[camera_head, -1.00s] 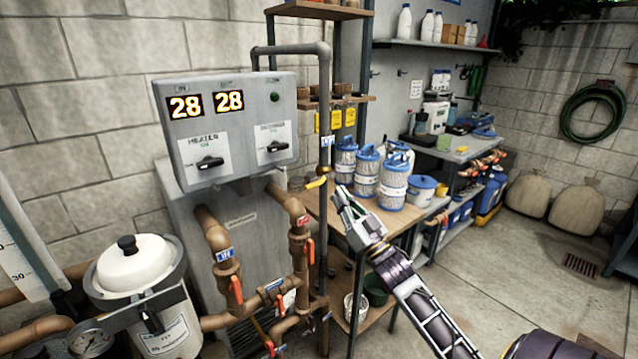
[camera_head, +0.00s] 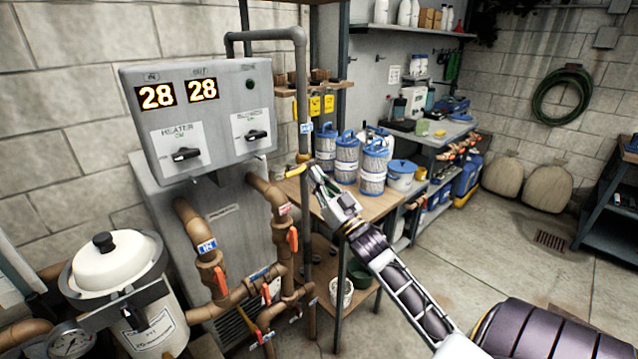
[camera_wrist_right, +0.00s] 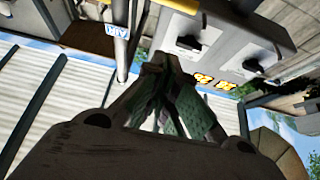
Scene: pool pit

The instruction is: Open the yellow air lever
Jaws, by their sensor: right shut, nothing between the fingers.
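The yellow air lever (camera_head: 296,171) sits on the grey vertical pipe (camera_head: 304,95), under a small blue-and-white label (camera_head: 306,128). It slants down to the left of the pipe. My right gripper (camera_head: 313,170) is shut and empty, just right of the lever and pipe; I cannot tell whether it touches them. In the right wrist view its closed fingers (camera_wrist_right: 166,62) point toward the pipe (camera_wrist_right: 121,55) and the AIR label (camera_wrist_right: 109,29). The lever is not clear in that view. My left gripper is not in view.
A grey heater panel (camera_head: 200,110) with black knobs stands left of the pipe. Brown pipes with red-orange levers (camera_head: 293,240) lie below. Open floor (camera_head: 490,245) lies to the right.

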